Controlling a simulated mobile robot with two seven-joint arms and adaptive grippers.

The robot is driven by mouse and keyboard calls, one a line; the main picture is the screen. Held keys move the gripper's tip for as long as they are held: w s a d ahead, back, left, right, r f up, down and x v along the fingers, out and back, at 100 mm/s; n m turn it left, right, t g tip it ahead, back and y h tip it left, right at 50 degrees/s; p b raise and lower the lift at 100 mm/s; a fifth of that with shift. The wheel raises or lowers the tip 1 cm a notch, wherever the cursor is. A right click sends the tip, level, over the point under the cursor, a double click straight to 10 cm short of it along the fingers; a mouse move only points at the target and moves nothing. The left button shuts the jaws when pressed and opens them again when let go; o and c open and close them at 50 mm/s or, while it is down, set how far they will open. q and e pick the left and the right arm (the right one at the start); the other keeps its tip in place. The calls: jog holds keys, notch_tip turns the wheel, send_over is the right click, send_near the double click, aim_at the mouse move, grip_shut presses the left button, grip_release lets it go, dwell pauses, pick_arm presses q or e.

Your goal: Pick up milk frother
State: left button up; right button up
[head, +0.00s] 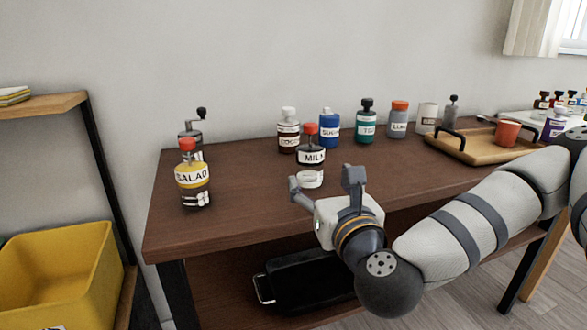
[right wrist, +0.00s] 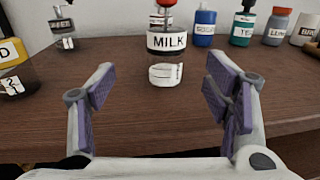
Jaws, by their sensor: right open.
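The milk frother (head: 311,158) is a bottle-like item with a red top, dark upper part, a white MILK label and a pale lower part. It stands upright on the brown wooden table (head: 240,205). In the right wrist view the milk frother (right wrist: 166,45) is straight ahead, centred between the fingers, beyond their tips. My right gripper (head: 328,186) is open and empty, just in front of the milk frother near the table's front edge. The right gripper's purple-padded fingers (right wrist: 162,88) are spread wide. My left gripper is not in view.
A SALAD bottle (head: 193,178) stands left, with a dark grinder (head: 193,133) behind it. Behind the frother stand a brown bottle (head: 288,132), a blue bottle (head: 329,129) and a teal bottle (head: 367,124). A wooden tray (head: 470,147) holds a red cup (head: 507,132) at right.

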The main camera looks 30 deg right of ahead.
aim_at(310, 154)
jog(key=x, duration=1.1)
jog(key=shift+d+r+p, duration=0.25)
jog(key=shift+d+p, duration=0.15)
jog(key=shift+d, duration=0.05)
jog(key=c, duration=1.3)
